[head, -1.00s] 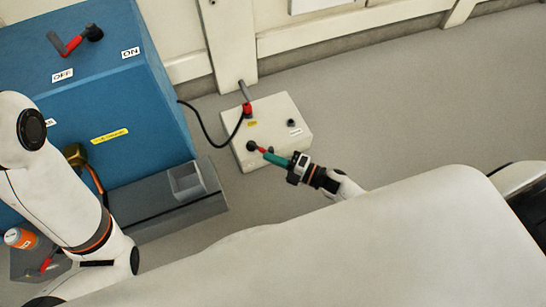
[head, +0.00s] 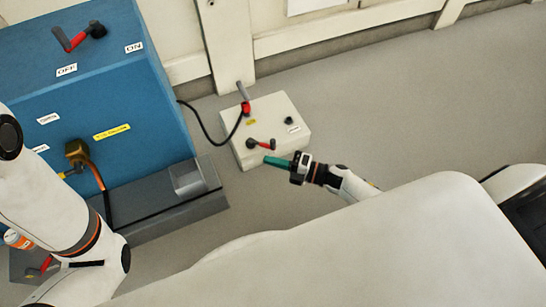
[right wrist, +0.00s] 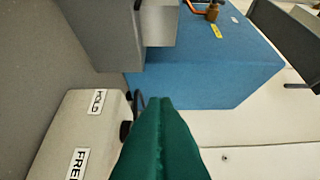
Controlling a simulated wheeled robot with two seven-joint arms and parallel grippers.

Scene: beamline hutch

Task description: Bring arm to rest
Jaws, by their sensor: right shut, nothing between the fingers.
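My right gripper (head: 268,160) reaches in above the floor beside the cream control box (head: 243,155). Its green fingers are shut and empty; they fill the lower middle of the right wrist view (right wrist: 160,105). The fingertips lie near the small red lever (head: 262,144) on the box, with a small visible gap between them. The box also shows in the right wrist view (right wrist: 62,125), with labels HOLD and FREE. My left arm comes in at the left; its gripper is not visible.
A blue cabinet (head: 140,90) with a red crank handle (head: 72,42) stands at the left. A black cable (head: 205,130) runs to the box. Open floor (head: 400,110) lies to the right.

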